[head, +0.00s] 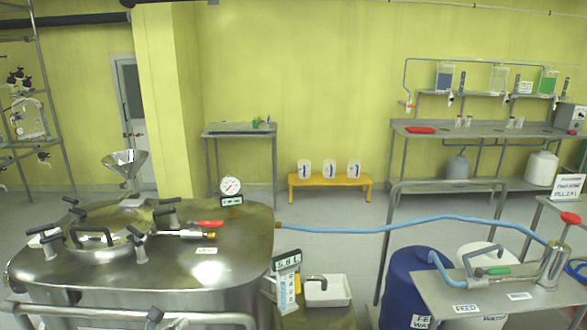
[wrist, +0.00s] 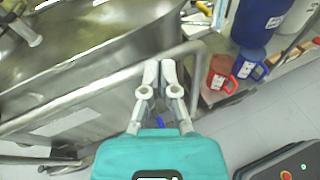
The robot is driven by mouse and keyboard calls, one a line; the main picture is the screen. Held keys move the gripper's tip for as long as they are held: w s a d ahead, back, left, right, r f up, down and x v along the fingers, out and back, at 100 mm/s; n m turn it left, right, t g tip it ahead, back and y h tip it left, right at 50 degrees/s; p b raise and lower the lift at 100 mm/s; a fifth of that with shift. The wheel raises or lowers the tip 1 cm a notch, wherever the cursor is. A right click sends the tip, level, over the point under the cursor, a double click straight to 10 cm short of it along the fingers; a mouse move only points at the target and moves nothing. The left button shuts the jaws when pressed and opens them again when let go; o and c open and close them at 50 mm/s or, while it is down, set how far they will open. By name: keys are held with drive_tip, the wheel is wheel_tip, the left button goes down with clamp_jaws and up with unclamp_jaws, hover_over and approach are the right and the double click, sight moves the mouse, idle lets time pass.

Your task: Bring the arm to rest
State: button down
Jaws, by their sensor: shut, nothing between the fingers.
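My gripper (wrist: 161,68) shows in the wrist view. Its two grey fingers are together with nothing between them. It is over the steel rail (wrist: 95,82) at the front of the steel reactor vessel (wrist: 105,35), though I cannot tell whether it touches the rail. The head view does not clearly show my gripper or arm. There the vessel (head: 150,255) stands at the front left, with a lid, clamps and a funnel (head: 126,163) on top.
A red jug (wrist: 219,74) and a blue jug (wrist: 248,64) stand right of my gripper. A blue drum (head: 408,285) stands beside a steel table (head: 490,285) at the right. A blue hose (head: 400,226) runs from vessel to table.

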drive_tip(key=w+d+f+m+g+h, duration=0.1)
drive_tip(key=w+d+f+m+g, duration=0.4)
drive_tip(key=d, duration=0.5)
drive_tip(key=w+d+f+m+g+h, duration=0.1)
drive_tip(key=w+d+f+m+g, duration=0.15)
drive_tip(key=d+m, duration=0.7)
drive_tip(key=s+d+f+m+g+y, duration=0.2)
drive_tip(key=d+f+m+g+y, duration=0.15)
drive_tip(key=d+m, duration=0.65)
drive_tip(key=s+d+f+m+g+y, duration=0.3)
drive_tip(key=d+m, duration=0.4)
drive_tip(key=d, duration=0.7)
wheel_tip(320, 180, up, 14)
drive_tip(key=w+p, duration=0.1)
drive_tip(key=p, duration=1.2)
drive_tip(key=shift+a+f+g+p, duration=0.25)
drive_tip(key=shift+g+p, duration=0.05)
drive_tip(key=shift+p, duration=0.05)
drive_tip(key=shift+w, duration=0.1)
